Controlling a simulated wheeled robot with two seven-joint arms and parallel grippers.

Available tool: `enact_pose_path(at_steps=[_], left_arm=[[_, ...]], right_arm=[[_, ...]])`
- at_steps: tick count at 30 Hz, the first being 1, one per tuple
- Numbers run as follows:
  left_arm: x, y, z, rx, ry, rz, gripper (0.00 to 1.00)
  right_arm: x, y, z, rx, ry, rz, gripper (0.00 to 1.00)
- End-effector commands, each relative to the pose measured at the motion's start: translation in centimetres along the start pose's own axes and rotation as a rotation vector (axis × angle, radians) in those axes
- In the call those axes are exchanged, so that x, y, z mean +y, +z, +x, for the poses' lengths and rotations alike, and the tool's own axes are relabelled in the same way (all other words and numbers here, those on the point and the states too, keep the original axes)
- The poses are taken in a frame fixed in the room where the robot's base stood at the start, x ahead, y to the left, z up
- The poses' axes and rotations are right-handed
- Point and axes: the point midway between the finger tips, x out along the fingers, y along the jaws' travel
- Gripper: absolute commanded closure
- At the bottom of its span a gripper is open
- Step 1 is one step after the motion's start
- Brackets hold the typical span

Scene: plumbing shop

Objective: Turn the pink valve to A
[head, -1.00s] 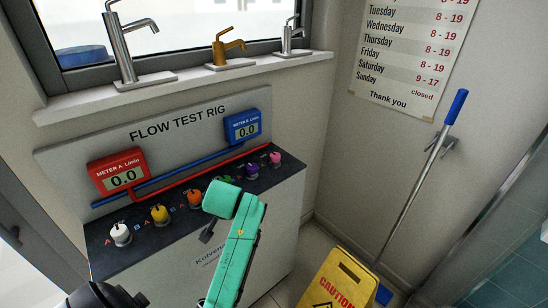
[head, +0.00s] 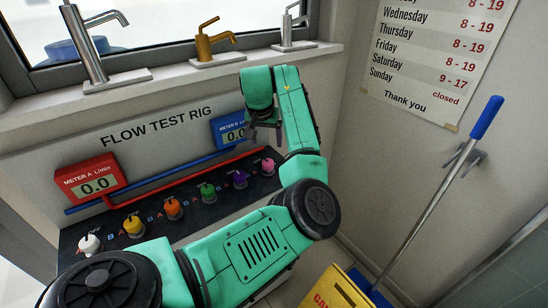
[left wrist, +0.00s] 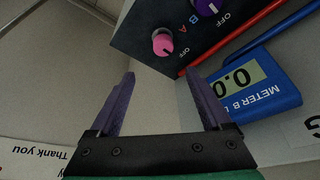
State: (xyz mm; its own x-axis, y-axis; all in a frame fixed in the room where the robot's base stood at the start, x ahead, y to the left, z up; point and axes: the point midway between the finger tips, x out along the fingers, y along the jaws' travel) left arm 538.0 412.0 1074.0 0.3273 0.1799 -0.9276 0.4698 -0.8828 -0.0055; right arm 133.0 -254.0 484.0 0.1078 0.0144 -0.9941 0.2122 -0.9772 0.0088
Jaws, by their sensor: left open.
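The pink valve (head: 267,165) is the rightmost knob on the dark top panel of the flow test rig (head: 208,190). Its pink knob (left wrist: 163,43) also shows in the left wrist view, with an OFF mark beside it; I cannot tell for sure where it points. My left gripper (head: 264,138) is above and behind the pink valve, close to meter B. In the left wrist view its two dark fingers (left wrist: 168,85) are wide apart, with nothing between them. The pink valve lies beyond the fingertips, apart from them. My right gripper is not in view.
A purple valve (head: 240,179) is next to the pink one, with green, orange, yellow and white knobs further left. Red meter A (head: 92,182) reads 0.0. Blue meter B (left wrist: 250,85) is close to the right finger. A yellow caution sign (head: 340,290) stands at the lower right.

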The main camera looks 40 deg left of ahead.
Motion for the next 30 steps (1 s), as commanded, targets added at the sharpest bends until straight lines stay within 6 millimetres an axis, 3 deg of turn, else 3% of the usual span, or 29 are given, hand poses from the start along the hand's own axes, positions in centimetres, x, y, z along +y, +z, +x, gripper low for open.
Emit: enact_pose_path(at_steps=[8, 15, 19, 26, 30], left_arm=[[-0.1, 0.0, 6.7, -0.002, -0.002, 0.0, 0.18], [-0.2, 0.0, 12.2, 0.0, -0.002, -0.002, 0.18], [-0.2, 0.0, 13.3, 0.003, -0.002, -0.004, 0.18], [-0.2, 0.0, 13.4, 0.004, -0.001, -0.004, 0.18], [-0.2, 0.0, 13.4, 0.004, -0.001, -0.004, 0.72]], right_arm=[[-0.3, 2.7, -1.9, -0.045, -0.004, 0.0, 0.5], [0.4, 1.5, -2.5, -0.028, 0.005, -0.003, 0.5], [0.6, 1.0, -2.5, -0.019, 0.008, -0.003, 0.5], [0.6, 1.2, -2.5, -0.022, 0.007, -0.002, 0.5], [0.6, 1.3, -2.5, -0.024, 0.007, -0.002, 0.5]])
